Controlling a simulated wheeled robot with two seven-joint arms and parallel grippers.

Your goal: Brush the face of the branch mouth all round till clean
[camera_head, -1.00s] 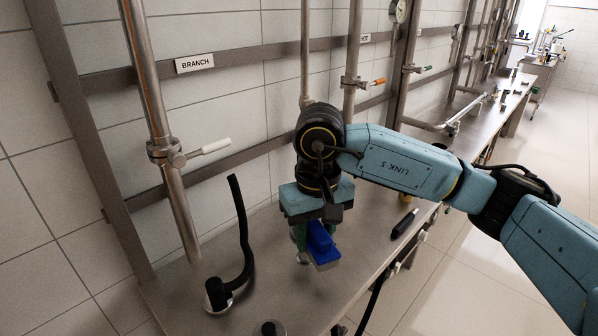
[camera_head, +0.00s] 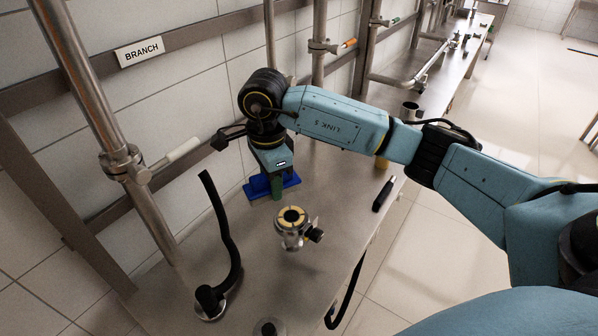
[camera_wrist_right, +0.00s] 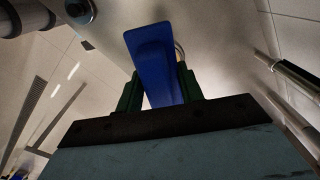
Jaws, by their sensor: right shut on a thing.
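The bristles are not clear. My left gripper is not in view.
A metal fitting with a yellow ring on top (camera_head: 291,226) stands below the brush. A black bent hose (camera_head: 229,240) rises from the bench near the pipe. A black pen-like tool (camera_head: 384,194) lies near the bench edge. Bare bench (camera_head: 290,275) lies in front.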

